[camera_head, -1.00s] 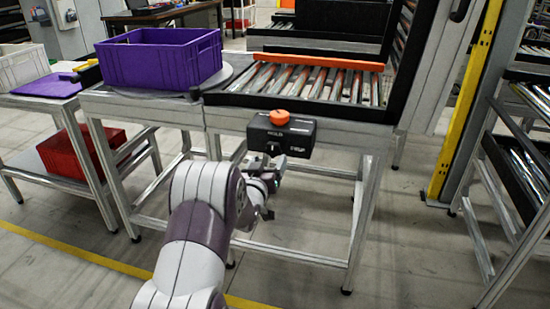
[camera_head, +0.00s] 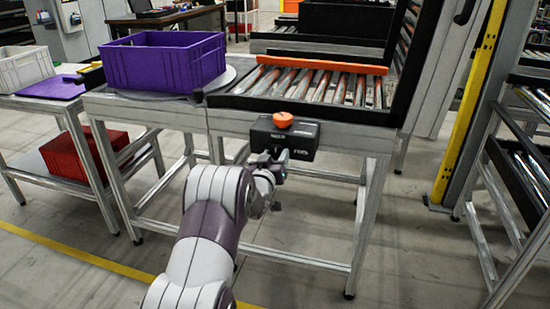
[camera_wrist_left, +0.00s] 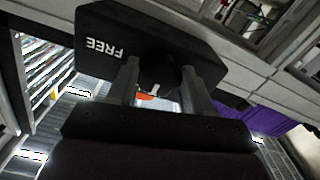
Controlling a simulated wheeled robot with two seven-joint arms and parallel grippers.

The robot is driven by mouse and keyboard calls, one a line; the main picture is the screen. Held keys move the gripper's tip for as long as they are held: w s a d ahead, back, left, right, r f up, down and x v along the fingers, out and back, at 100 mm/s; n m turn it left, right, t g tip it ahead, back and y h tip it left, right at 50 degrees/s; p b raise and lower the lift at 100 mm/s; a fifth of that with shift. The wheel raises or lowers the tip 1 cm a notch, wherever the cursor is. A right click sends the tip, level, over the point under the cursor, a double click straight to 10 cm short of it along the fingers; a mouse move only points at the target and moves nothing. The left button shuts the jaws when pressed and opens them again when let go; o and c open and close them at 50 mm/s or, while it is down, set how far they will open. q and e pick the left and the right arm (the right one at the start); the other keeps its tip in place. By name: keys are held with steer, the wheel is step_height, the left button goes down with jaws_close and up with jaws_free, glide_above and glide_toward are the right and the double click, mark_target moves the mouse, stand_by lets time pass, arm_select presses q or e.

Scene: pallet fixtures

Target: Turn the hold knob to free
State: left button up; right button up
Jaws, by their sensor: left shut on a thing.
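The black control box (camera_head: 285,138) is fixed to the front of the conveyor frame, with an orange button (camera_head: 284,120) on top. In the left wrist view the box (camera_wrist_left: 150,38) shows white FREE lettering. My left gripper (camera_head: 274,163) is at the front face of the box. In the left wrist view its two fingers (camera_wrist_left: 163,85) stand on either side of the dark hold knob (camera_wrist_left: 158,74) and are shut on it. The fingers mostly hide the knob in the head view, and its exact pointing direction is hard to tell. My right gripper is not in view.
A purple crate (camera_head: 166,64) stands on a round plate left of the roller conveyor (camera_head: 310,85). A red crate (camera_head: 85,155) lies on a lower shelf at left. A yellow post (camera_head: 468,105) stands at right. The floor in front is free.

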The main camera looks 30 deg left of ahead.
arm_select(q)
steer(key=shift+m, duration=0.3)
steer(key=m+b, duration=0.2)
steer(key=m, duration=0.1)
steer(key=shift+a+f+m, duration=0.1)
steer(key=shift+m, duration=0.3)
steer(key=m+b, duration=0.3)
steer(key=m, duration=0.1)
steer(key=shift+a+m, duration=0.1)
steer(key=shift+m, duration=0.2)
steer(key=m+b, duration=0.4)
steer(key=m, duration=0.2)
steer(key=shift+a+m+b, duration=0.1)
steer(key=shift+m+b, duration=1.2)
steer(key=shift+m, duration=0.1)
steer(key=shift+r, duration=0.2)
steer(key=o, duration=1)
steer(key=shift+s, duration=0.1)
steer(key=shift+o, duration=0.2)
